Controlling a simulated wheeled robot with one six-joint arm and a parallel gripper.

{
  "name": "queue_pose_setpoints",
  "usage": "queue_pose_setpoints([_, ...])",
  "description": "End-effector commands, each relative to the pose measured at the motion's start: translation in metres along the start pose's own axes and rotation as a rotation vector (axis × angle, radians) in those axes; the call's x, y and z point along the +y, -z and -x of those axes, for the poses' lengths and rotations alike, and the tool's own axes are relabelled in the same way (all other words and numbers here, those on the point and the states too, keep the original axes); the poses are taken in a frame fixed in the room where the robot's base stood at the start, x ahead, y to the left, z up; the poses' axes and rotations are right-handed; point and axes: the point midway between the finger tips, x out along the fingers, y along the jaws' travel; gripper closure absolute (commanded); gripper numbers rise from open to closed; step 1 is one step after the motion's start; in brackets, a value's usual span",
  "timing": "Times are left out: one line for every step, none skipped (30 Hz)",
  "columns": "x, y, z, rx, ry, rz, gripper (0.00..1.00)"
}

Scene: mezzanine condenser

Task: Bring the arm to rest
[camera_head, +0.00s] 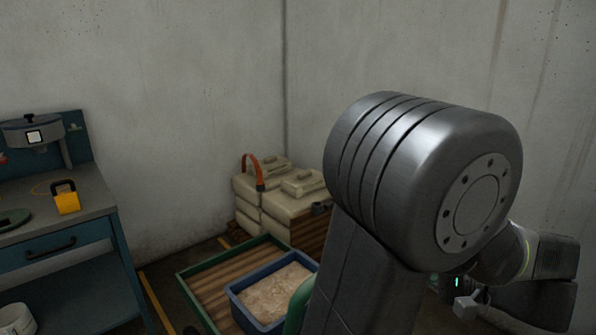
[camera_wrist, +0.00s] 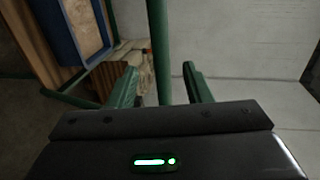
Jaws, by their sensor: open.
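My arm rises large across the right half of the head view, with its thick grey joint in front of the wall. My gripper shows in the wrist view (camera_wrist: 161,80). Its two green fingers stand apart with nothing held between them. A green rail or post shows beyond the gap between the fingers. I cannot tell how far off it is. In the head view the fingers are not clearly seen.
A blue bin (camera_head: 236,297) of pale material sits in a green-framed, wood-floored tray (camera_head: 197,283). Beige cases (camera_head: 277,208) are stacked in the corner. A blue workbench (camera_head: 62,262) with a yellow padlock (camera_head: 67,203) stands at left. Concrete walls close the back.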

Motion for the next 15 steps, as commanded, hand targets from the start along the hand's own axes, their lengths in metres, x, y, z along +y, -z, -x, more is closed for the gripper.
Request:
queue_pose_setpoints([0.0, -0.001, -0.011, -0.005, 0.001, 0.002, 0.55])
queue_pose_setpoints([0.0, -0.001, -0.017, -0.004, 0.001, 0.002, 0.55])
queue_pose_setpoints([0.0, -0.001, -0.024, -0.005, 0.001, 0.002, 0.55])
queue_pose_setpoints([0.0, -0.001, -0.029, -0.004, 0.0, 0.002, 0.55])
queue_pose_setpoints([0.0, -0.001, -0.035, -0.005, 0.0, 0.002, 0.55])
queue_pose_setpoints([0.0, -0.001, -0.042, -0.004, 0.0, 0.002, 0.55])
queue_pose_setpoints([0.0, -0.001, -0.047, -0.004, 0.001, 0.003, 0.55])
queue_pose_setpoints([0.0, -0.001, -0.053, -0.005, 0.001, 0.003, 0.55])
queue_pose_setpoints([0.0, -0.001, -0.059, -0.004, 0.0, 0.002, 0.55])
queue_pose_setpoints([0.0, -0.001, -0.064, -0.005, 0.0, 0.002, 0.55])
queue_pose_setpoints([0.0, -0.001, -0.069, -0.004, 0.001, 0.002, 0.55])
queue_pose_setpoints([0.0, -0.001, -0.074, -0.003, 0.001, 0.001, 0.55])
queue_pose_setpoints([0.0, -0.001, -0.078, -0.004, 0.001, 0.002, 0.55])
queue_pose_setpoints([0.0, -0.001, -0.082, -0.003, 0.001, 0.002, 0.55])
queue_pose_setpoints([0.0, 0.0, -0.086, -0.002, 0.001, 0.002, 0.55])
